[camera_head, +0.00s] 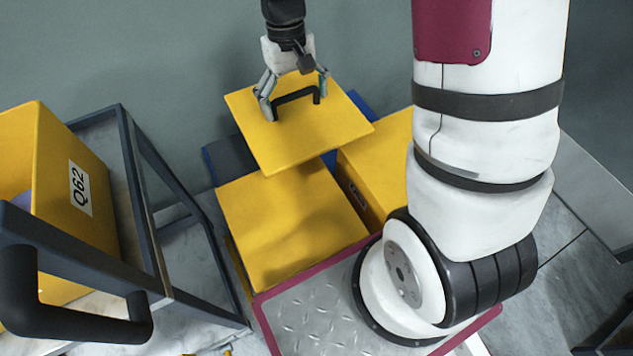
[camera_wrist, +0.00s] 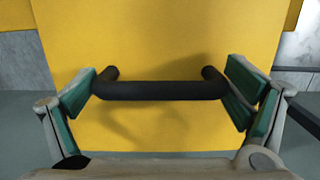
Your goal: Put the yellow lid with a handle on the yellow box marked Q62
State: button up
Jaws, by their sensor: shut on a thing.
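The yellow lid (camera_head: 310,141) is a flat square plate with a black bar handle (camera_head: 297,96). It hangs tilted in the head view, above other yellow boxes. My gripper (camera_head: 292,97) is shut on the handle. In the wrist view my gripper's green pads (camera_wrist: 160,95) press on the two ends of the handle (camera_wrist: 160,90), and the lid (camera_wrist: 160,30) fills the view behind it. The yellow box marked Q62 (camera_head: 95,225) stands on a dark-framed cart at the left, its label facing right. Its top is open and something bluish shows inside; the picture's left edge cuts it off.
The cart (camera_head: 140,200) has a dark frame and a thick black push handle (camera_head: 75,310) at the front. Another yellow box (camera_head: 290,220) sits below the lid, with a second yellow box (camera_head: 385,150) behind it. Floor shows between the cart and these boxes.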

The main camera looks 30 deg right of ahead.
aim_at(313, 74)
jog(key=shift+w+d+f+b, duration=0.25)
jog(key=shift+w+d+b, duration=0.05)
jog(key=shift+b, duration=0.1)
jog(key=w+d, duration=0.1)
jog(key=d, duration=0.1)
jog(key=w+d, duration=0.4)
jog(key=shift+d+r, duration=0.15)
jog(key=shift+d, duration=0.05)
jog(key=d, duration=0.1)
jog(key=w+d+f, duration=0.1)
jog(key=w+d, duration=0.1)
jog(key=d, duration=0.1)
jog(key=shift+w+f+p, duration=0.15)
jog(key=shift+f+p, duration=0.1)
jog(key=shift+p, duration=0.05)
jog(key=d+f+b, duration=0.1)
jog(key=f+b, duration=0.2)
jog(key=f, duration=0.4)
jog(key=w+d+f+b, duration=0.1)
jog(key=d+f+b, duration=0.1)
jog(key=f, duration=0.6)
jog(key=w+d+f+b, duration=0.1)
jog(key=f+b, duration=0.3)
jog(key=f, duration=0.4)
jog(key=shift+d+f, duration=0.1)
jog(key=shift+d, duration=0.65)
jog(key=shift+f, duration=0.1)
jog(key=o, duration=1.2)
